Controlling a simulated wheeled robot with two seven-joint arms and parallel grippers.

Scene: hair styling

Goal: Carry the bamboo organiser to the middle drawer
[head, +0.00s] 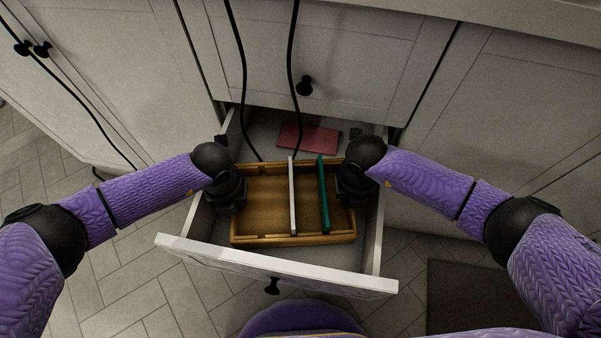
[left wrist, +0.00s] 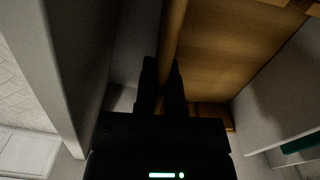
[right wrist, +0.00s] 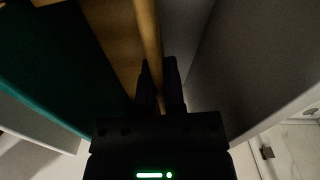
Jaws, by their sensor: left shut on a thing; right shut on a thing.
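The bamboo organiser (head: 262,205) is a shallow wooden tray with a white divider (head: 292,196) and a green divider (head: 323,196) standing across it. It is inside or just above the open drawer (head: 275,262); I cannot tell if it touches the drawer floor. My left gripper (head: 232,200) is shut on its left wall, which also shows in the left wrist view (left wrist: 174,35). My right gripper (head: 352,195) is shut on its right wall, seen in the right wrist view (right wrist: 148,35). The fingertips are partly hidden in the head view.
A pink-red flat item (head: 308,137) lies at the back of the drawer, with a small dark item (head: 355,133) beside it. Two black cables (head: 243,75) hang in front of the upper drawer front (head: 345,65). The drawer's side walls are close outside both grippers.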

